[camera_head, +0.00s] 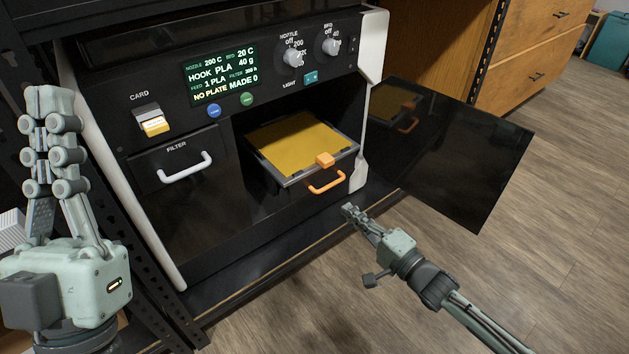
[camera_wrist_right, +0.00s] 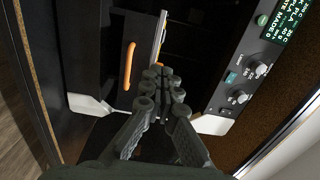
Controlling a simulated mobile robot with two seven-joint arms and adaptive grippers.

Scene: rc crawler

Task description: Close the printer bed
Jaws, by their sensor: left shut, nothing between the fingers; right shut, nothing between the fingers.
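The printer bed (camera_head: 295,142) is a yellow plate in a grey frame, sticking out of the printer's open chamber. It has an orange block (camera_head: 325,159) on its front edge and an orange handle (camera_head: 327,182) below. The handle also shows in the right wrist view (camera_wrist_right: 128,66). My right gripper (camera_head: 348,209) is shut and empty, below and slightly right of the handle, apart from it in the head view. It also shows in the right wrist view (camera_wrist_right: 161,72). My left gripper (camera_head: 50,95) is shut and empty, raised left of the printer.
The dark printer door (camera_head: 455,150) stands open to the right. The display (camera_head: 220,74) reads NO PLATE. A filter drawer with a white handle (camera_head: 187,167) and a yellow card (camera_head: 153,126) are on the left. A wooden cabinet (camera_head: 535,45) stands behind; open floor lies right.

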